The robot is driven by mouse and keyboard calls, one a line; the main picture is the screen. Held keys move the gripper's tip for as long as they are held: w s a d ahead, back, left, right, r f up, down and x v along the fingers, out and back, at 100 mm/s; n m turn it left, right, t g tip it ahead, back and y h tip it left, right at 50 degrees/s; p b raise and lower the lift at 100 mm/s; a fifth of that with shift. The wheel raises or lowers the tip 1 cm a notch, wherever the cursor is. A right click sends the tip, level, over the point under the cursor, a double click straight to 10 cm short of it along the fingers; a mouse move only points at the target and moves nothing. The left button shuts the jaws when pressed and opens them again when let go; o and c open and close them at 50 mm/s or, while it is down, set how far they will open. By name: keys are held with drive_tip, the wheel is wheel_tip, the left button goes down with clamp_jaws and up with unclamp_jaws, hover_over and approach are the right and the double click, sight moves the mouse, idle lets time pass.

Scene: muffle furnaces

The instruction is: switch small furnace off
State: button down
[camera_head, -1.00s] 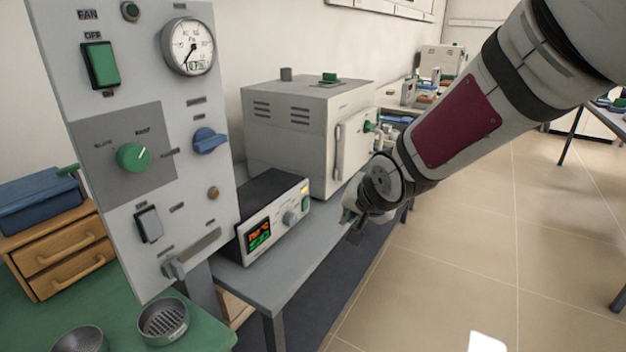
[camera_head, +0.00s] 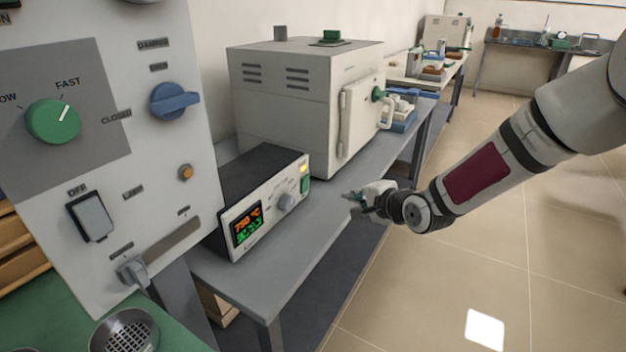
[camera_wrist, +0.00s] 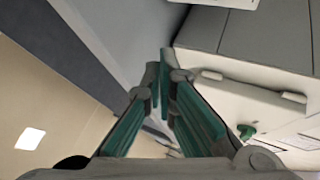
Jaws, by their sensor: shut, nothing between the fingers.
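A grey box furnace (camera_head: 285,105) stands on the bench, its door (camera_head: 357,125) closed and fitted with a green knob (camera_head: 378,94). Beside it sits a control box (camera_head: 262,200) with a lit orange and green display (camera_head: 247,225), a grey knob (camera_head: 286,203), a green switch (camera_head: 305,186) and a glowing yellow lamp (camera_head: 304,168). My gripper (camera_head: 350,196) is shut and empty at the bench's front edge, right of the control box and apart from it. In the wrist view, the gripper's fingertips (camera_wrist: 162,78) meet, with the furnace (camera_wrist: 265,50) to their right.
A large grey panel (camera_head: 120,180) with a green dial (camera_head: 53,121), blue knob (camera_head: 174,101) and rocker switch (camera_head: 91,217) stands at the left. Another furnace-like box (camera_head: 447,32) is on a far bench. Tiled floor (camera_head: 470,270) lies open at the right.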

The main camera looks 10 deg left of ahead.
drive_tip(key=shift+w+a+r+b, duration=0.2)
drive_tip(key=shift+w+a+b, duration=0.3)
drive_tip(key=shift+a, duration=0.9)
drive_tip(key=shift+w+a+r+b, duration=0.15)
drive_tip(key=shift+w+a+b, duration=0.35)
drive_tip(key=shift+a, duration=0.85)
drive_tip(key=shift+w+a+r+b, duration=0.2)
drive_tip(key=shift+w+a+b, duration=0.3)
drive_tip(key=shift+a, duration=0.9)
drive_tip(key=shift+a, duration=0.15)
drive_tip(key=shift+w+a, duration=0.1)
drive_tip(key=shift+a, duration=0.1)
drive_tip(key=shift+w+a+r, duration=0.1)
drive_tip(key=shift+a, duration=0.25)
drive_tip(key=shift+d, duration=0.1)
drive_tip(key=shift+s+d, duration=0.25)
drive_tip(key=shift+d, duration=0.4)
drive_tip(key=shift+s+d+f+p, duration=0.1)
drive_tip(key=shift+s+d+p, duration=0.2)
drive_tip(key=shift+d, duration=0.45)
drive_tip(key=shift+s+d+f+p, duration=0.15)
drive_tip(key=shift+s+d+p, duration=0.1)
drive_tip(key=shift+d, duration=0.55)
drive_tip(key=shift+s+d+f+p, duration=0.1)
drive_tip(key=shift+s+d+p, duration=0.2)
drive_tip(key=shift+d, duration=0.45)
